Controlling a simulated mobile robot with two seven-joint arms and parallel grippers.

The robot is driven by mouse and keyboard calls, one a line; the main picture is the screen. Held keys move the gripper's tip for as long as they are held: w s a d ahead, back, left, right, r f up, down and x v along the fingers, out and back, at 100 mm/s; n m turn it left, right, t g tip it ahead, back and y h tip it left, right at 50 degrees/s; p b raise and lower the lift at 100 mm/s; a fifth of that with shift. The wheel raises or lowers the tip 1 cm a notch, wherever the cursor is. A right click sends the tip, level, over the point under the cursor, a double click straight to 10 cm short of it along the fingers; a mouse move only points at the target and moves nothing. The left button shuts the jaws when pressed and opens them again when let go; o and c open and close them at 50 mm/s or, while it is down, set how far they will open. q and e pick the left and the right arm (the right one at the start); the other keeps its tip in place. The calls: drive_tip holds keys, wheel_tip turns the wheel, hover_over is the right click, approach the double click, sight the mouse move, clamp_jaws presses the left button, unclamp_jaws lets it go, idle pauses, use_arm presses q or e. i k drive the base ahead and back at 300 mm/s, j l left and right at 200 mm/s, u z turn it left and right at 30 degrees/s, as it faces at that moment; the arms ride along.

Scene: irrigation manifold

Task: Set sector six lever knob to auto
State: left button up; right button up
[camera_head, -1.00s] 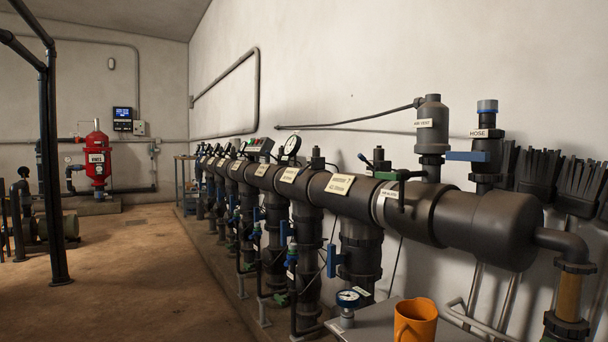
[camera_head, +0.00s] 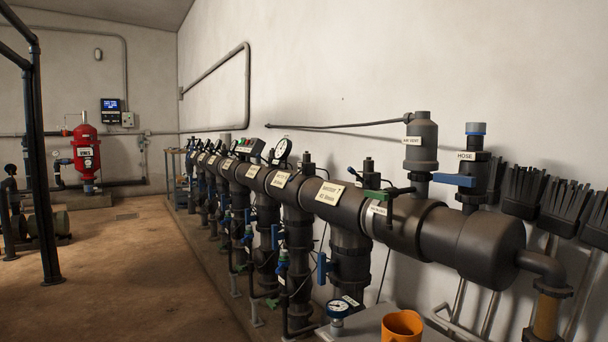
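A long dark manifold pipe (camera_head: 345,204) runs along the right wall from the near right into the distance. Several vertical branches hang from it, with cream labels (camera_head: 330,193) on top, too small to read surely. Neither of my grippers is in view.
A grey table (camera_head: 375,327) at the bottom holds an orange cup (camera_head: 402,325) and a pressure gauge (camera_head: 337,309). Brushes (camera_head: 523,190) hang on the right wall. Black posts (camera_head: 42,170) stand at left. A red tank (camera_head: 86,153) stands at the back. The brown floor (camera_head: 140,270) between is clear.

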sight(291, 179)
drive_tip(key=i+j+z, duration=0.1)
drive_tip(key=z, duration=0.3)
drive_tip(key=i+j+z, duration=0.1)
drive_tip(key=z, duration=0.25)
drive_tip(key=i+j+z, duration=0.1)
drive_tip(key=z, duration=0.3)
drive_tip(key=i+j+z, duration=0.1)
drive_tip(key=j+z, duration=0.15)
drive_tip(key=j, duration=0.3)
drive_tip(key=i+j+z, duration=0.1)
drive_tip(key=j+z, duration=0.15)
drive_tip(key=j, duration=0.8)
drive_tip(key=i+j+z, duration=0.1)
drive_tip(key=j, duration=0.45)
